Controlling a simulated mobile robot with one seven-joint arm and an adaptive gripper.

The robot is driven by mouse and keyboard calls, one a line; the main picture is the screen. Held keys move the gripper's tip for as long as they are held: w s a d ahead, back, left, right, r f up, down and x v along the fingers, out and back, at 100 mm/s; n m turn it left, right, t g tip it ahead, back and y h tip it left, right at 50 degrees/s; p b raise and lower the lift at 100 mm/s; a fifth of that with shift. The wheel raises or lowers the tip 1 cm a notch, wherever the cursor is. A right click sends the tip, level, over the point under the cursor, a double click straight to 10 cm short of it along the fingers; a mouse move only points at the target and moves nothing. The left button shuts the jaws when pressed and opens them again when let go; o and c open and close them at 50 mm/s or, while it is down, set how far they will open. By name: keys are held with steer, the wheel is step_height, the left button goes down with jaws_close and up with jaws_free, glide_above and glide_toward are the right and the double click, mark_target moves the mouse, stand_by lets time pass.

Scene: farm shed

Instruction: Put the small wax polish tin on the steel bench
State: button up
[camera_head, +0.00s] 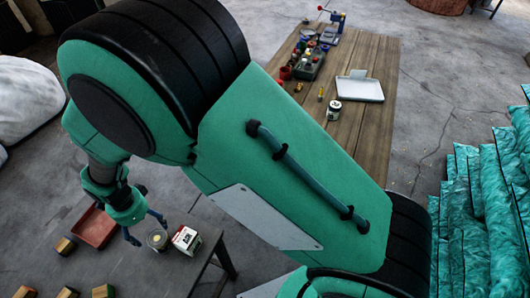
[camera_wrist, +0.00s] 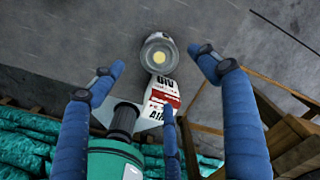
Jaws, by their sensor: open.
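A round grey tin with a pale yellow centre (camera_head: 158,239) is just right of my gripper (camera_head: 145,230) in the head view. I cannot read a label on it, so I cannot confirm it is the wax polish tin. In the wrist view the tin (camera_wrist: 158,56) lies ahead, between and beyond the blue fingertips of my gripper (camera_wrist: 156,63). The fingers are spread wide and nothing is held. A dark-legged bench (camera_head: 222,258) shows partly behind my arm; much of it is hidden, and I cannot tell whether it is the steel bench.
A white-and-red box (camera_head: 186,238) stands close beside the tin, also between my fingers in the wrist view (camera_wrist: 160,97). A red tray (camera_head: 95,226) and several wooden blocks (camera_head: 103,291) are at lower left. A plank table (camera_head: 365,140) at the back holds a white tray (camera_head: 360,90).

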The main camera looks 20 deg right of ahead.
steer(key=w+d+r+n+t+y, duration=0.2)
steer(key=d+r+n, duration=0.5)
steer(key=d+r, duration=1.75)
steer(key=s+d+r+n+t+h, duration=0.1)
steer(key=s+d+r+n, duration=0.2)
steer(key=s+d+r, duration=0.3)
steer(key=s+d+r+n+t+h, duration=0.1)
steer(key=s+d+r+n, duration=0.3)
steer(key=s+d, duration=0.6)
step_height(320, 180, up, 2)
steer(key=shift+s+d+r+t, duration=0.1)
steer(key=shift+s+d+t, duration=0.05)
steer(key=shift+d+t, duration=0.8)
steer(key=shift+o, duration=0.5)
steer(key=shift+d, duration=0.15)
